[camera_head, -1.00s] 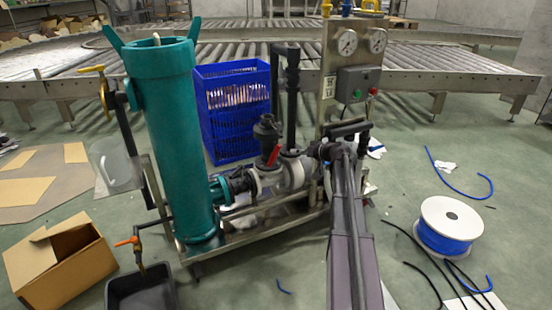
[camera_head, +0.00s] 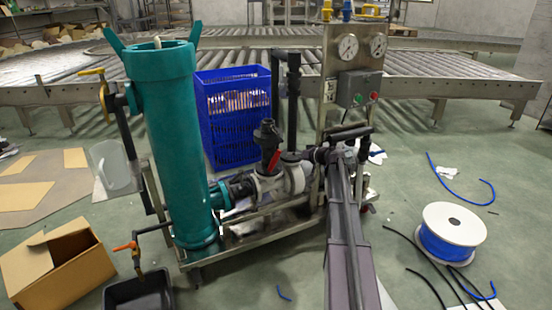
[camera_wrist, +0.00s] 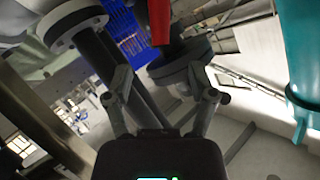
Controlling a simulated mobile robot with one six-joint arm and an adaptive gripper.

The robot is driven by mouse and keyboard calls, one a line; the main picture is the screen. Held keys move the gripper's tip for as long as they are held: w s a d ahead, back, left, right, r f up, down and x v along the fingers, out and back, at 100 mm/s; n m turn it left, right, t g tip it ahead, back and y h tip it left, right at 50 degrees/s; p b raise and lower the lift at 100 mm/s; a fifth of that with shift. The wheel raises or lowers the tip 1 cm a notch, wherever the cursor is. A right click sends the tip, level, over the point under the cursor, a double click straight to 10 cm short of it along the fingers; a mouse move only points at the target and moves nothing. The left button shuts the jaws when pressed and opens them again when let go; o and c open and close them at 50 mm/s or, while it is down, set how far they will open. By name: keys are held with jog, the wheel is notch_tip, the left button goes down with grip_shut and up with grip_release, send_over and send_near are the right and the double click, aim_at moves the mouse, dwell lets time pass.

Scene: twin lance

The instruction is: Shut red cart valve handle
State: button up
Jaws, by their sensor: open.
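The red valve handle (camera_head: 275,160) stands tilted on the grey and black pipework of the cart, right of the tall teal tank (camera_head: 163,145). In the wrist view the red handle (camera_wrist: 160,20) hangs in from the top middle, ahead of my gripper. My gripper (camera_wrist: 163,85) is open, with its two fingers spread left and right and nothing between them. The handle appears beyond the fingertips; contact is not visible. In the head view my gripper (camera_head: 312,156) is a small dark shape just right of the valve, partly merged with the pipes.
A black upright pipe (camera_head: 293,100) and the gauge panel (camera_head: 352,65) rise close to my arm. A blue crate (camera_head: 232,115) stands behind the cart. An orange-handled tap (camera_head: 126,246) sits low over a black bin (camera_head: 140,292). A white spool (camera_head: 452,228) lies right on open floor.

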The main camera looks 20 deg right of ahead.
aim_at(278, 155)
jog(key=b+x, duration=0.3)
jog(key=x, duration=0.7)
grip_shut()
